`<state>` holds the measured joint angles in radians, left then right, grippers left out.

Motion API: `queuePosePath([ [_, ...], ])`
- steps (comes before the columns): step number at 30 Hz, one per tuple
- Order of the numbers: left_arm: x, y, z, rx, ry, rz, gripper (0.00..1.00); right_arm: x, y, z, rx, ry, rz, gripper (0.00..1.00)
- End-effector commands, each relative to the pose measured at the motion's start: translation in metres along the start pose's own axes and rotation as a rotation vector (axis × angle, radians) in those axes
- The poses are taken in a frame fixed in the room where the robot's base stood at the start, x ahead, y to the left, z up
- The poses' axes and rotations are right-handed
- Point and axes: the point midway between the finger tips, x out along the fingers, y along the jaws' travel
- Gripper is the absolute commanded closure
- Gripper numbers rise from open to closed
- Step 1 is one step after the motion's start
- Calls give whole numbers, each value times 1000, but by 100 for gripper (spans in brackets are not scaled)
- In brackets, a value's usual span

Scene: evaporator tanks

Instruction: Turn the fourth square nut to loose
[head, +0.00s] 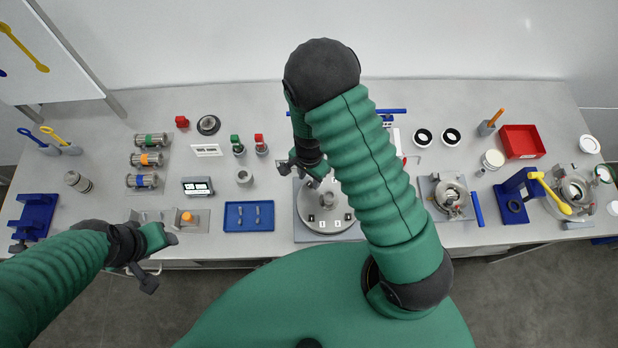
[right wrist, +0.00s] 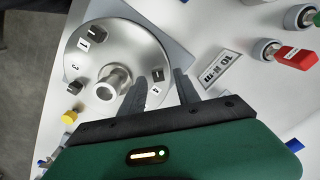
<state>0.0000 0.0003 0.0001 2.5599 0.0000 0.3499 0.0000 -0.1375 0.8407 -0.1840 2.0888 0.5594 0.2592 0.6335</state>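A round metal plate (head: 325,207) lies on a grey base in the head view, partly hidden by my right arm. In the right wrist view the plate (right wrist: 118,50) has a hollow central post (right wrist: 108,86), white number labels and small dark square nuts at its rim. One nut (right wrist: 97,33) sits beside a label, and another dark nut (right wrist: 70,88) is near the label 3. My right gripper (right wrist: 160,82) is open over the rim, fingers either side of a white label (right wrist: 157,75); I cannot tell which nut is the fourth. My left gripper (head: 160,262) is open and empty at the table's front edge.
A blue tray (head: 249,216) lies left of the plate. A printed sign (right wrist: 220,70) and red and green topped items stand close to the right gripper. A clamp-like fixture (head: 449,198) and a blue bar are to the right. A red bin (head: 522,142) is farther right.

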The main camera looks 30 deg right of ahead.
Motion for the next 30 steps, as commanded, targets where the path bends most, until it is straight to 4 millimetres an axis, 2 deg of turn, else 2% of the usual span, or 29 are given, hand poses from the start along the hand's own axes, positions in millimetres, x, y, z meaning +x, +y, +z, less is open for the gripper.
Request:
queuePosePath([
  [4,-3,0,-1,0,0,0,49,15,0,0,-1,0,-1,62],
  [12,-2,0,-1,0,0,0,49,18,-1,0,-1,1,-2,62],
  [21,-2,0,-1,0,0,0,49,18,-1,0,-1,1,-2,100],
  [30,-2,0,-1,0,0,0,49,18,-2,0,-4,1,-3,100],
])
